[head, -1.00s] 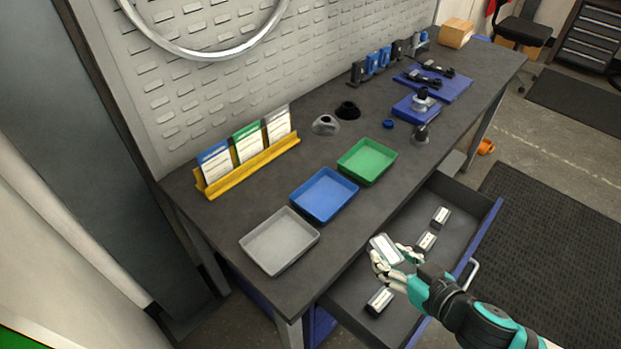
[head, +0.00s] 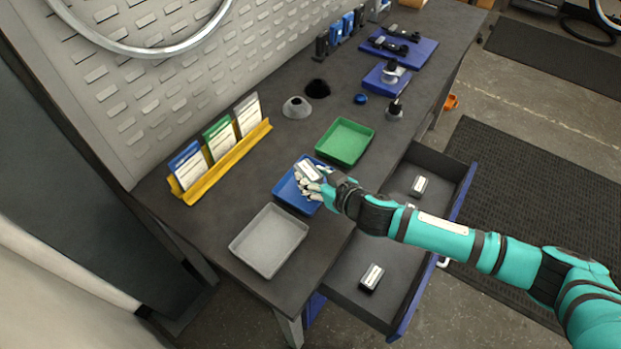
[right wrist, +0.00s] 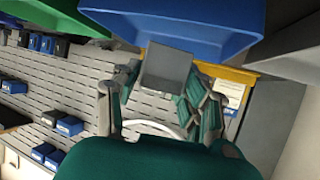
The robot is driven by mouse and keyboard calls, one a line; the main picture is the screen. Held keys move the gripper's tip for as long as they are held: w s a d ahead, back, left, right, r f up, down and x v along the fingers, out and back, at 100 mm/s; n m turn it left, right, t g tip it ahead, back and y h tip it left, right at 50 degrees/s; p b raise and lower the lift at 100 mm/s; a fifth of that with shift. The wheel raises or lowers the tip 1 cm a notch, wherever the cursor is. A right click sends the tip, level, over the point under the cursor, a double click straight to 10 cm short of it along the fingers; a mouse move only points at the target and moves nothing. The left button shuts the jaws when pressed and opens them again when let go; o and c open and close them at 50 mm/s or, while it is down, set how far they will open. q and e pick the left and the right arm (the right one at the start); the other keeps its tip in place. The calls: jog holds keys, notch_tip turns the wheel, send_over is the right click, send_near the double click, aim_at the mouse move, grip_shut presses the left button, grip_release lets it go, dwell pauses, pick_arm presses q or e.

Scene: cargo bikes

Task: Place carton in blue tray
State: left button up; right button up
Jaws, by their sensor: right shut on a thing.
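My right gripper (head: 314,184) is shut on a small white-and-grey carton (head: 307,170) and holds it over the blue tray (head: 287,193). The gripper and carton cover part of the tray's far right side. In the right wrist view the carton (right wrist: 165,66) shows as a grey block between the fingers, with the blue tray (right wrist: 190,22) behind it. I cannot tell the height of the carton above the tray floor. My left gripper is not in view.
The green tray (head: 345,143) and the grey tray (head: 268,242) flank the blue one. An open drawer (head: 400,258) below holds a carton (head: 419,186) and another carton (head: 371,277); my arm crosses above it. A yellow card holder (head: 225,166) stands behind the trays.

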jog(key=shift+w+a, duration=0.3)
jog(key=shift+f, duration=1.8)
jog(key=o, duration=1.2)
jog(key=shift+f, duration=0.1)
